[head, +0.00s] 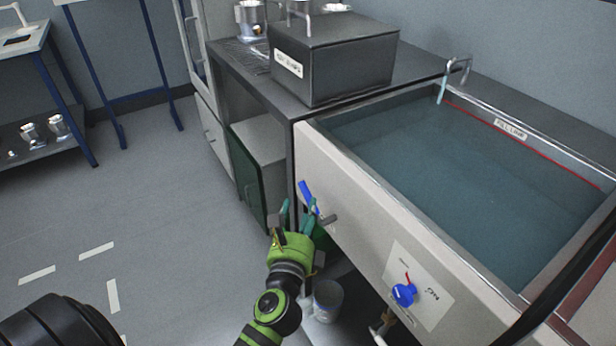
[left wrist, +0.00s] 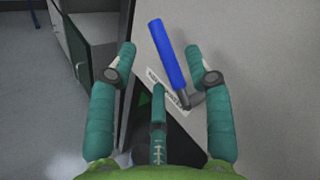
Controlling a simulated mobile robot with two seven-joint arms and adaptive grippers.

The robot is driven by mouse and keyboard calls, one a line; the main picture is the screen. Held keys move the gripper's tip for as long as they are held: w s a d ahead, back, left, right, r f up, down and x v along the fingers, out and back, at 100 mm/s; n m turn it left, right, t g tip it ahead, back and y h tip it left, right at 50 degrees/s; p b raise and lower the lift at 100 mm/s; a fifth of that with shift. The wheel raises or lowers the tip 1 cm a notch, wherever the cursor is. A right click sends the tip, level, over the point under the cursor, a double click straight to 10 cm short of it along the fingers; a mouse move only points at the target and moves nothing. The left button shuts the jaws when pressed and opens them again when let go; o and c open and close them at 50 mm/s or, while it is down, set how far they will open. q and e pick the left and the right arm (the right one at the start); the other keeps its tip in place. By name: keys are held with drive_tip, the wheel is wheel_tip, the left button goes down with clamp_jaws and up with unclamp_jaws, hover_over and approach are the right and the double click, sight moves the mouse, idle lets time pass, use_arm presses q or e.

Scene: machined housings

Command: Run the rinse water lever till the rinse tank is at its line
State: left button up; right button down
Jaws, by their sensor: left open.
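The rinse water lever has a blue handle (head: 308,195) on a grey pivot, on the front panel's left end. In the left wrist view the handle (left wrist: 170,55) slants up and left from its pivot, beside a partly readable label. My left gripper (head: 298,214) is open just in front of the lever. Its fingers (left wrist: 162,58) appear either side of the handle in the wrist view; I cannot tell whether they touch it. The rinse tank (head: 340,160) holds blue-green water (head: 470,175). A red line (head: 560,155) runs along its far wall, close above the water. A pale stream (head: 442,88) hangs from the spout (head: 458,68).
A blue knob (head: 404,293) with a red pointer sits on the panel, right of the lever. A dark box (head: 345,65) stands on the counter behind. A green cabinet door (head: 248,178) hangs open left of the tank. A pail (head: 327,298) stands below. Floor at left is clear.

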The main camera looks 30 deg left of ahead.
sight(305, 196)
use_arm(q)
drive_tip(key=shift+w+a+r, duration=0.1)
drive_tip(key=shift+w+r, duration=0.1)
drive_tip(key=shift+w, duration=0.15)
drive_tip(key=shift+f+p+x, duration=0.1)
drive_tip(key=shift+p+x, duration=0.05)
drive_tip(key=shift+x, duration=1.2)
drive_tip(key=shift+f+p+x, duration=0.15)
drive_tip(key=shift+x, duration=1.15)
use_arm(e)
drive_tip(key=shift+s+d+r+g, duration=0.1)
drive_tip(key=shift+s+g, duration=0.05)
drive_tip(key=shift+s, duration=0.45)
drive_tip(key=shift+s+d+r+g, duration=0.1)
drive_tip(key=shift+s+g, duration=0.05)
drive_tip(key=shift+s, duration=0.45)
use_arm(q)
clamp_jaws()
